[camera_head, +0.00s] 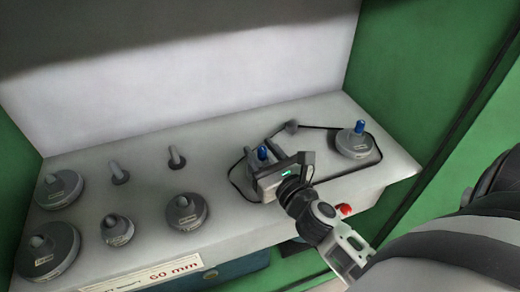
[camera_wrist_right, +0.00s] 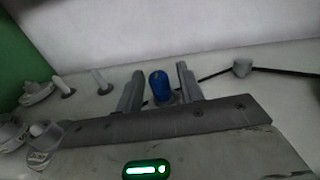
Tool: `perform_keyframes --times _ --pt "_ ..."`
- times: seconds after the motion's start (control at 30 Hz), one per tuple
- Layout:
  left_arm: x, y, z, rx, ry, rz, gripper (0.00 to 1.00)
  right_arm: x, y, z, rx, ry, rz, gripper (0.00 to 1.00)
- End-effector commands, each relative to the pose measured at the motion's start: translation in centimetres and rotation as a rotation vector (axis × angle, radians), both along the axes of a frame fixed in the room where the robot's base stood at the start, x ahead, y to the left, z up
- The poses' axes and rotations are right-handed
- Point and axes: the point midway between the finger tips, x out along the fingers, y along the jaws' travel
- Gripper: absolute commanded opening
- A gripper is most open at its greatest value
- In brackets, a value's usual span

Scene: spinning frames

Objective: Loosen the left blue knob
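The left blue knob (camera_head: 262,153) sits on top of a grey pulley on the bench, largely hidden behind my right gripper. In the right wrist view the blue knob (camera_wrist_right: 160,85) stands between the two fingers of my right gripper (camera_wrist_right: 159,88), with a gap visible on at least the left side. My right gripper (camera_head: 283,168) is open around the knob in the head view. A second blue knob (camera_head: 360,127) stands on a round grey pulley (camera_head: 354,143) at the right. My left gripper is not in view.
A black belt (camera_head: 345,172) runs around the pulleys and a small grey post (camera_head: 292,126). Several grey discs, such as this one (camera_head: 186,211), and two bare pegs (camera_head: 118,172) fill the bench's left. A red button (camera_head: 345,210) is on the front. Green walls (camera_head: 424,75) flank the bench.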

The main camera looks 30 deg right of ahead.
Motion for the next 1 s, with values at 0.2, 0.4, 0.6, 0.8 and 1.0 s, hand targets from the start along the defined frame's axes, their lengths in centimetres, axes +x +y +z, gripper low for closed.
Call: perform_keyframes --times 0.2,0.4,0.6,0.8,1.0 --pt "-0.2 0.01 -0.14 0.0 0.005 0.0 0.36 0.0 0.01 0.01 0.0 0.0 0.0 0.0" --pt "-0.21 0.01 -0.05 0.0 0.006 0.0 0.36 -0.01 -0.01 0.04 -0.001 0.0 0.009 0.0" --pt "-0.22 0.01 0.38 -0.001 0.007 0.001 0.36 0.0 -0.06 0.14 -0.004 0.001 0.07 0.0" --pt "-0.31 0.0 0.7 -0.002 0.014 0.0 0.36 0.01 -0.13 0.19 -0.006 0.002 0.204 0.0" --pt "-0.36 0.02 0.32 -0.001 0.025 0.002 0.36 0.06 -0.16 0.06 -0.005 0.001 0.386 0.0"
